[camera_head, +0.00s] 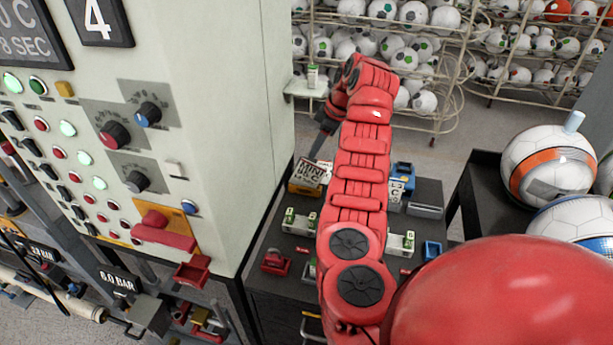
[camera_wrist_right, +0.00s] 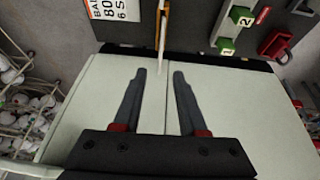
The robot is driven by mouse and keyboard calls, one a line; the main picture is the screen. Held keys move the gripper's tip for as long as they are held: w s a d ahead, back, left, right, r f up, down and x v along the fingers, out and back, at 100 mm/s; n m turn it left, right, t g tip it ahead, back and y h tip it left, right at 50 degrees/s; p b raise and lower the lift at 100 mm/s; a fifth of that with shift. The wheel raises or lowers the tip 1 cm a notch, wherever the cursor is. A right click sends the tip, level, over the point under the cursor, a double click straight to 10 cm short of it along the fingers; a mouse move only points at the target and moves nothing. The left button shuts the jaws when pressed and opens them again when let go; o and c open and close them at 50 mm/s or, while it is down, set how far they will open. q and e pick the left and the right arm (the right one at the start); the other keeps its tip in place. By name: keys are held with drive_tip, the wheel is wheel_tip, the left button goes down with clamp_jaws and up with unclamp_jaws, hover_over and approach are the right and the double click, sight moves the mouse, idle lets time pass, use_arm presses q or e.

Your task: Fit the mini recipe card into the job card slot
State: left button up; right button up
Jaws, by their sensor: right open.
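The mini recipe card (camera_head: 313,172), white with dark print beginning "MINI", stands tilted at a yellow-brown holder (camera_head: 303,189) on the dark bench. My right gripper (camera_head: 319,147) is above and just left of it, partly hidden by my red arm. In the right wrist view the gripper (camera_wrist_right: 159,73) is open, with nothing held between its fingers. A thin, pale, edge-on piece (camera_wrist_right: 162,22) shows beyond the fingertips; I cannot tell if it is the card. A printed card (camera_wrist_right: 112,8) is at the top left there. I cannot identify the job card slot for certain. My left gripper is not in view.
A pale machine cabinet (camera_head: 232,60) with knobs and buttons stands left of the bench. Green numbered blocks (camera_head: 288,218), a red item (camera_head: 275,262) and a blue bin (camera_head: 431,250) sit on the bench. Ball racks (camera_head: 395,45) stand behind; large balls (camera_head: 545,165) are at right.

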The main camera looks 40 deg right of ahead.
sight(307, 161)
drive_tip(key=p+x, duration=0.1)
drive_tip(key=x, duration=0.4)
drive_tip(key=shift+w+a+f, duration=0.1)
drive_tip(key=shift+w+f, duration=0.05)
drive_tip(key=shift+a+f+p, duration=0.15)
drive_tip(key=shift+f+p, duration=0.2)
drive_tip(key=shift+p, duration=0.15)
drive_tip(key=p+x, duration=0.2)
drive_tip(key=x, duration=0.2)
drive_tip(key=shift+f+p, duration=0.1)
drive_tip(key=shift+p, duration=0.25)
drive_tip(key=shift+w+f, duration=0.1)
drive_tip(key=shift+f, duration=0.1)
clamp_jaws()
